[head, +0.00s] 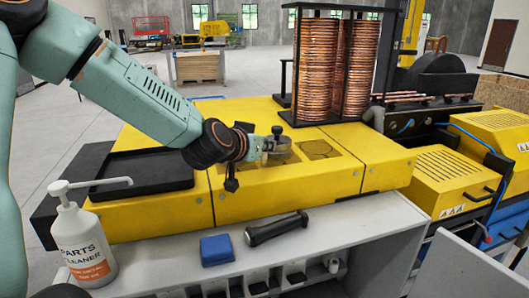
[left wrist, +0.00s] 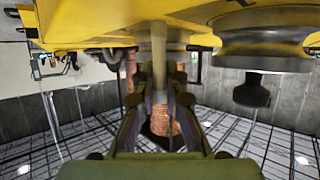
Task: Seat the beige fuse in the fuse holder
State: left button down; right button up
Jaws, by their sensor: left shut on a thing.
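My left gripper (head: 275,140) reaches in from the left, low over the yellow machine. In the left wrist view the gripper (left wrist: 157,78) is shut on a pale beige-grey rod (left wrist: 158,48), which appears to be the fuse. The rod meets the yellow surface at the top of that picture; whether it sits in a holder or only touches there, I cannot tell. The fuse holder cannot be picked out clearly. A round grey metal part (left wrist: 264,48) stands beside the rod in the left wrist view. My right gripper is not in view.
The yellow machine (head: 235,205) has a recessed opening (head: 318,149) right of the gripper. Copper coils (head: 318,70) stand in a black frame behind. A black tray (head: 145,172) lies left.

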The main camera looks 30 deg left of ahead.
pick_arm(q)
jog(key=shift+s+r, duration=0.1)
notch_tip(320, 180, up, 10)
jog(key=shift+p, duration=1.25)
jog(key=shift+f, duration=0.2)
